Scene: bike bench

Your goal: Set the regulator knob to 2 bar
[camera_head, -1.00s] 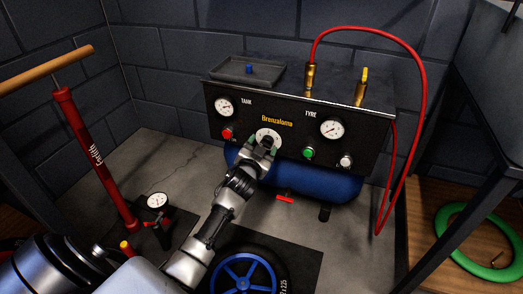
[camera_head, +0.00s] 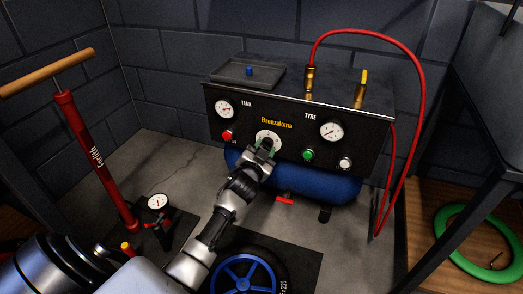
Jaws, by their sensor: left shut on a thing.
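The regulator knob sits in the middle of a white dial (camera_head: 269,134) on the compressor's black front panel (camera_head: 290,110), under the yellow lettering. My left gripper (camera_head: 263,147) is shut on the knob, which its fingers and wrist largely cover. The lower part of the dial is hidden too, and the scale is too small to read. The tank gauge (camera_head: 224,108) is to the left and the tyre gauge (camera_head: 331,130) to the right; their readings cannot be made out. My right gripper is out of view.
A red button (camera_head: 227,135) is left of the dial; a green button (camera_head: 308,154) and a pale one (camera_head: 345,162) are right. A red hose (camera_head: 424,110) loops at the right. A red floor pump (camera_head: 98,160) and a blue-rimmed wheel (camera_head: 243,272) are near my left arm.

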